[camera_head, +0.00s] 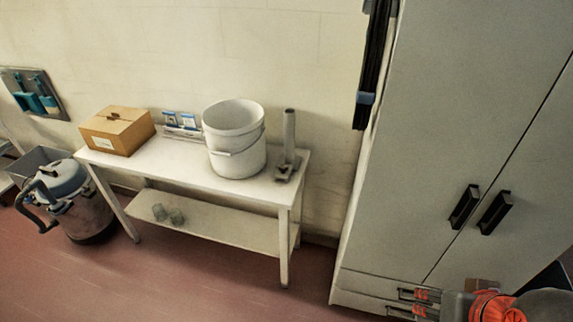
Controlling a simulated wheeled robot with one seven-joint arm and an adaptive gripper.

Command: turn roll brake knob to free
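No roll brake knob that I can make out is in view. My gripper (396,301) is at the bottom right, in front of the lower part of the tall grey cabinet (440,150). Its two dark fingers with orange-red parts point left. They stand apart with nothing seen between them, so it looks open and empty. Part of my arm, grey and orange, runs off the lower right of the picture.
A white table (190,177) by the wall holds a cardboard box (117,132), a white bucket (235,140) and a grey upright post on a base (289,145). A vacuum cleaner (75,205) stands left. Red floor in front is clear.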

